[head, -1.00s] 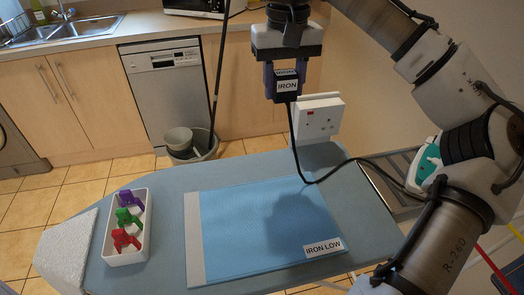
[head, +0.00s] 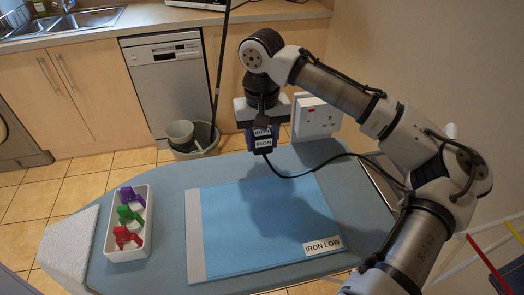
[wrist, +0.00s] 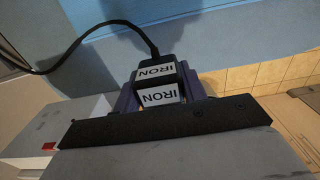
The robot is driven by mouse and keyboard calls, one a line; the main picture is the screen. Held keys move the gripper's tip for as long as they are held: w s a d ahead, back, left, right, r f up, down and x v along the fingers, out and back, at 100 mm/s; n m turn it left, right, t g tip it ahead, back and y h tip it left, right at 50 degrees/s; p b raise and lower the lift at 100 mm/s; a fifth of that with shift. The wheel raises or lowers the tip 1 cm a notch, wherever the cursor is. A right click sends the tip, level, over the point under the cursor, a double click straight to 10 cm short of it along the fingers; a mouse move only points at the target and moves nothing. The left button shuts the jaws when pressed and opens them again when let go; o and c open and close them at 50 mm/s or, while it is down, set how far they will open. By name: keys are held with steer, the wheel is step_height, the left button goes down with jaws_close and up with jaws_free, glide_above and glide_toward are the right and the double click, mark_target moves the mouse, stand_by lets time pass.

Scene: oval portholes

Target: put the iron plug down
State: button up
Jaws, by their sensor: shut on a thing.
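The iron plug (head: 263,141) is a dark block with white labels reading IRON, with a black cord running from it. My gripper (head: 262,150) is shut on the plug and holds it up near the far edge of the ironing board (head: 170,190). In the wrist view the plug (wrist: 158,82) sits between the fingers of my gripper (wrist: 160,95), with its cord curving away to the left. The plug appears to be above the board, though its exact height is hard to tell. The iron is not visible now.
A blue mat (head: 265,235) labelled IRON LOW lies on the board, largely bare. A white tray (head: 128,252) with purple, green and red pieces stands at the left. A white double socket (head: 317,118) is just right of my gripper. A grey bucket (head: 195,140) stands on the floor behind.

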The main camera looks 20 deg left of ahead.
mark_target(262, 153)
steer(key=shift+f, duration=2.2)
steer(key=o, duration=1.1)
steer(key=shift+f, duration=0.15)
steer(key=shift+c, duration=0.2)
step_height(262, 153, up, 12)
steer(key=shift+r+b, duration=0.2)
steer(key=shift+b, duration=0.25)
